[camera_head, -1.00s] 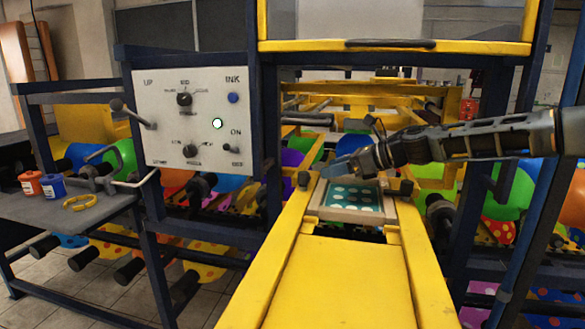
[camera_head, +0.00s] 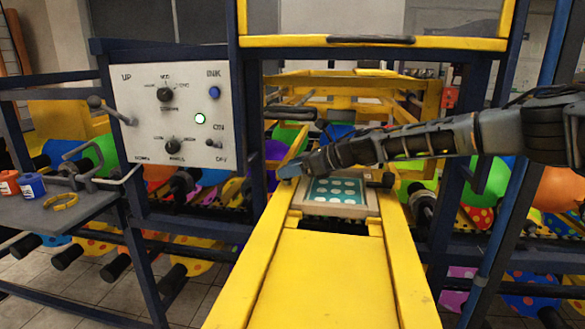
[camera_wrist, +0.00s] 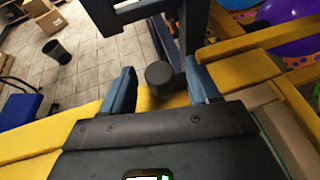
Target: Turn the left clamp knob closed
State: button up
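The left clamp knob, a dark round cap (camera_wrist: 160,77), shows in the wrist view on the yellow rail. In the head view my gripper hides it. My gripper (camera_wrist: 159,67) is open, with one blue finger on each side of the knob and visible gaps between. In the head view my gripper (camera_head: 289,170) is over the left rail, reaching in from the right. The teal printing plate with white ovals (camera_head: 335,189) lies in its frame between the rails. The right clamp knob (camera_head: 387,180) stands on the right rail.
A white control panel (camera_head: 168,115) with knobs and a lit button stands at the left. A side table (camera_head: 75,210) holds ink bottles and a yellow ring. A yellow-framed hood (camera_head: 370,42) hangs above. The yellow front board (camera_head: 320,275) is clear.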

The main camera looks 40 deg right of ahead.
jog(key=c, duration=1)
jog(key=shift+a+m+h, duration=0.1)
jog(key=shift+m+h, duration=0.3)
jog(key=m+h, duration=0.2)
jog(key=a+m+t+h, duration=0.1)
jog(key=m+h, duration=0.1)
jog(key=h, duration=0.1)
jog(key=shift+s, duration=0.1)
jog(key=m+h, duration=0.4)
jog(key=shift+a, duration=0.1)
jog(key=m+g+h, duration=0.2)
jog(key=m+h, duration=0.2)
jog(key=shift+w+a+m+g+h, duration=0.2)
jog(key=shift+a+m+g+h, duration=0.1)
jog(key=shift+g+h, duration=0.1)
jog(key=shift+w+m+g+h, duration=0.2)
jog(key=shift+m+g+h, duration=1.5)
jog(key=shift+m+g, duration=0.5)
